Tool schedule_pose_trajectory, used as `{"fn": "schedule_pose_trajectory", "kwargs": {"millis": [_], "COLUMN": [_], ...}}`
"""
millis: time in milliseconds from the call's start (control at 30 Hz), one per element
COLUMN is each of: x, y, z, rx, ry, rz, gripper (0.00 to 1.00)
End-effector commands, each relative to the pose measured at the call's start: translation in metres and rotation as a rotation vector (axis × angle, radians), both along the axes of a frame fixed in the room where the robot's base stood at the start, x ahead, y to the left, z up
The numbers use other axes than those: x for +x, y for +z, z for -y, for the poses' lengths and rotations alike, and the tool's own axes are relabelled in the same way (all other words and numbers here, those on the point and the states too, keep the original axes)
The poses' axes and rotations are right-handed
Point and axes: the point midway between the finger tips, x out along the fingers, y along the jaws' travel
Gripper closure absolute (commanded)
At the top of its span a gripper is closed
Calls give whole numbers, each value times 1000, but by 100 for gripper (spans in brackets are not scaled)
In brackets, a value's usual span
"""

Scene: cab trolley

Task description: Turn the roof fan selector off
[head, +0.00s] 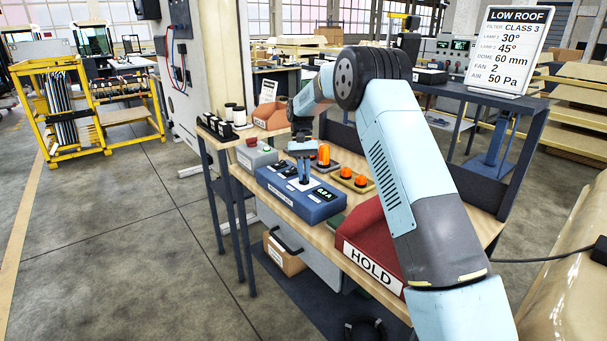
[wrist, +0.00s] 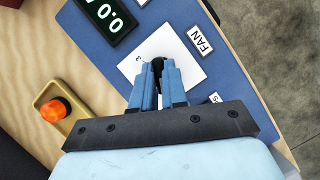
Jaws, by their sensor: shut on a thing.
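The fan selector is a black knob (wrist: 160,44) on a white plate (wrist: 188,66) with a FAN label (wrist: 200,39) beside it. A digit like 3 shows on the plate near the knob. The plate sits on top of a blue control box (head: 318,212) on the wooden bench. My gripper (wrist: 157,66) points down at the plate and is shut on the knob. It also shows in the head view (head: 304,180), above the box. The fingers hide part of the knob, and its pointer setting cannot be read.
A lit display (wrist: 104,14) is on the box. An orange lamp (wrist: 55,110) in a tray stands close by. A spec board (head: 508,50) stands behind.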

Motion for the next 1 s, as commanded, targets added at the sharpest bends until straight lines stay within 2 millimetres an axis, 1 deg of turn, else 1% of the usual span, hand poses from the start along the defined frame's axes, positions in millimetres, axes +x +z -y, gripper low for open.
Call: {"fn": "schedule_pose_trajectory", "kwargs": {"millis": [100,300,833,867,1000], "x": [-1,-2,-2,-2,-1], "y": [-1,-1,-2,-2,-1], "z": [-1,-1,-1,-1,-1], "rx": [-1,-1,-1,0,0], "ry": [56,113,132,132,131], "rz": [-6,-6,-6,-6,-4], "gripper": [100,100,100,84,71]}}
